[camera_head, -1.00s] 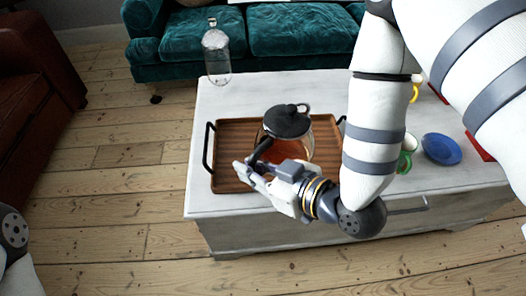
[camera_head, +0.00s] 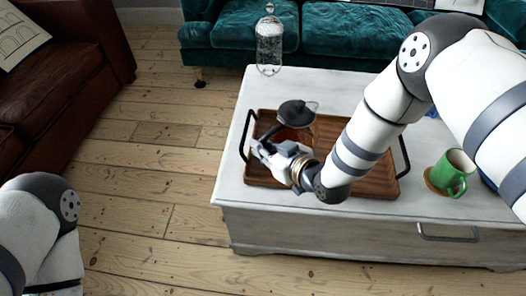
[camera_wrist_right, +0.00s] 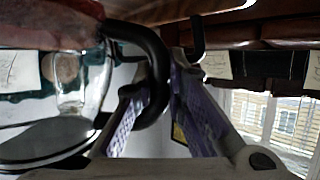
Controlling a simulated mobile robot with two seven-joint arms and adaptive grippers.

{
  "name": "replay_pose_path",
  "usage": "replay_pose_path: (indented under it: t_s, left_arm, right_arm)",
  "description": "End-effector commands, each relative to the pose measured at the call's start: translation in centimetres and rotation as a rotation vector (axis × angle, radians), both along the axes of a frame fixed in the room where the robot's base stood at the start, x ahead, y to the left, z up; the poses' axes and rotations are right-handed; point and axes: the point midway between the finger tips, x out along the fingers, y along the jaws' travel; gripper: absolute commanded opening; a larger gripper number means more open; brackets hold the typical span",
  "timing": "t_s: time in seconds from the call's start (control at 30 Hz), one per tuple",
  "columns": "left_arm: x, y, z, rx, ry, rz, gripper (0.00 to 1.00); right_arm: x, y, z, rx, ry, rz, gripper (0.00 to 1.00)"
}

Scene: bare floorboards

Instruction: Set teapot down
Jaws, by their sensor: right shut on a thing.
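The glass teapot (camera_head: 297,134) has a dark lid and amber tea inside. In the head view it is over the left part of the brown wooden tray (camera_head: 376,180). My right gripper (camera_head: 262,150) is shut on the teapot's black handle, at the teapot's lower left. In the right wrist view the black curved handle (camera_wrist_right: 150,50) passes between the fingers of the right gripper (camera_wrist_right: 155,108), with the glass body to the left. The arm and gripper hide the teapot's base, so I cannot tell whether it touches the tray. My left gripper is out of view.
The tray lies on a pale table (camera_head: 232,182) and has black end handles. A green mug (camera_head: 447,173) on a brown coaster stands to its right. A clear bottle-shaped glass object (camera_head: 269,45) shows at the back left. A teal sofa (camera_head: 345,32) is behind.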

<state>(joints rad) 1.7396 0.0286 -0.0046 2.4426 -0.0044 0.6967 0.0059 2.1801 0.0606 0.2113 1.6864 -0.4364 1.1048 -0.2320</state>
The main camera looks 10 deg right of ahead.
Motion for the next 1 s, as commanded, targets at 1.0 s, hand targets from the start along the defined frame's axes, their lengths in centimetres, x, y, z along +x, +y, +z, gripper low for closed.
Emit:
replay_pose_path:
  t_s: [1.0]
  left_arm:
    - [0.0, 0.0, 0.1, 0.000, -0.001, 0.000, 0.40]
  right_arm:
    - [-1.1, -0.6, -0.8, -0.002, 0.002, -0.001, 0.33]
